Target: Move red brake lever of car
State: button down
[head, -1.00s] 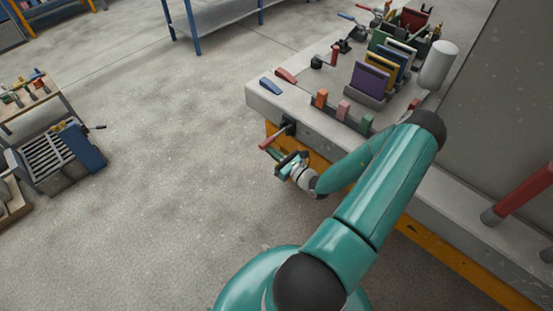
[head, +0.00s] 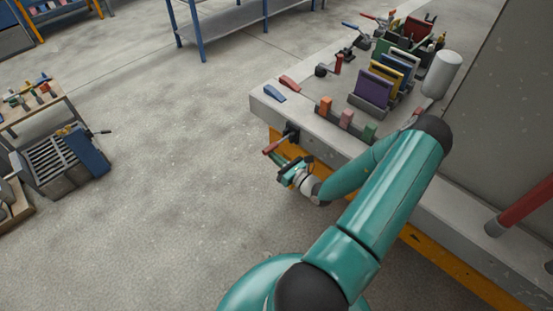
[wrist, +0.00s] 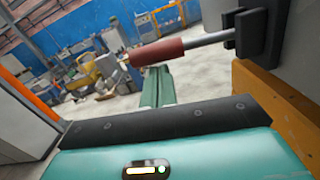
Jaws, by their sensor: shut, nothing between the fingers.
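The red brake lever (head: 271,148) sticks out from a black bracket (head: 291,134) on the front side of the bench, near its left corner. In the wrist view its red grip (wrist: 157,51) sits on a grey rod that runs right to the black mount. My gripper (head: 281,160) is just below and beside the lever in the head view. In the wrist view the green fingers (wrist: 157,88) are together and empty. They lie beneath the red grip in the picture; whether they touch it I cannot tell.
The grey bench top (head: 300,120) carries red and blue pedals, coloured blocks, upright panels (head: 376,86) and a white cylinder (head: 441,74). An orange beam (head: 440,255) runs under the bench edge. The floor left of the bench is open.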

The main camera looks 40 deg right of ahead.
aim_at(271, 148)
jog(key=shift+r+m, duration=1.65)
jog(key=shift+m, duration=0.15)
jog(key=shift+d+r, duration=0.15)
jog(key=shift+r, duration=0.45)
